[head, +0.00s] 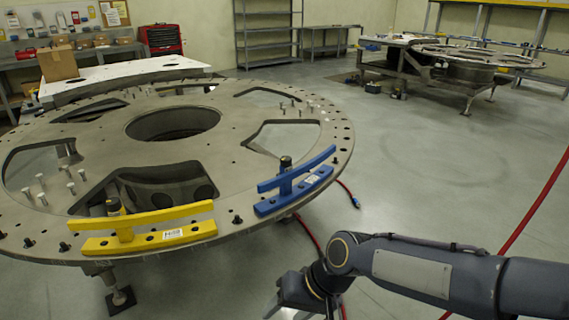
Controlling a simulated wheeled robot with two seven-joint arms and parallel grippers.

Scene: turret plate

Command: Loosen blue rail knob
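The blue rail (292,191) sits on the near right rim of the round turret plate (240,165), with an upper bar above its base. Its black knob (286,163) stands upright behind the upper bar, and its lower part is hidden. My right gripper (283,311) is at the bottom edge of the head view, below and in front of the plate, well apart from the blue rail. It is partly cut off, and I cannot tell if it is open. My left gripper is not in view.
Bolts stick up around the plate. Red hoses (310,233) lie near and below the rim. The floor (430,170) to the right is mostly open.

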